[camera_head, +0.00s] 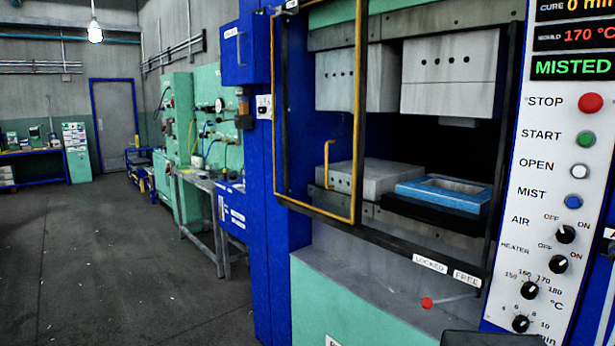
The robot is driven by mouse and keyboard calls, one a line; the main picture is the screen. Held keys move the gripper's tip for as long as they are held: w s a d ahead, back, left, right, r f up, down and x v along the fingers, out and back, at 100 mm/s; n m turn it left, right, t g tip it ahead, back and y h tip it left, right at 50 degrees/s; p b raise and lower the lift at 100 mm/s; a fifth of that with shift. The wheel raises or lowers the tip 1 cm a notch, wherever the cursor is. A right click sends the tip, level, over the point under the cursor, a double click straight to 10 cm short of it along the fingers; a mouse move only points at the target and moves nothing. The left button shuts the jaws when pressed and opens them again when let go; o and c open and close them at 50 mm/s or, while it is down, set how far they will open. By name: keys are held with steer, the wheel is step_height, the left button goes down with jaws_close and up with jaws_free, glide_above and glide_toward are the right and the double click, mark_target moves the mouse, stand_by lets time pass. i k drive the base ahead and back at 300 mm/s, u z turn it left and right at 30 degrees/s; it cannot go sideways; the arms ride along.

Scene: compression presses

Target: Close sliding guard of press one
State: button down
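Press one is presumably the large blue and green press (390,285) filling the right half of the head view. Its sliding guard (357,110), a yellow-framed panel with a yellow handle (327,165), covers only the left part of the opening. The right part is uncovered. Inside, a grey lower block (372,176) and a blue-rimmed mold (445,190) sit below two grey upper blocks (450,75). A red-knobbed lever (427,302) sits under the labels LOCKED and FREE, with the knob toward the left. My gripper is not in view.
The control panel (545,180) at right has STOP, START, OPEN and MIST buttons; its display reads MISTED and 170 °C. A grey workbench (200,182) and green cabinets stand left of the press. The floor (110,260) at left is clear.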

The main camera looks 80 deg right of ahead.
mark_target(356, 74)
steer(key=z, duration=0.7)
steer(key=i, duration=1.4)
steer(key=z, duration=0.1)
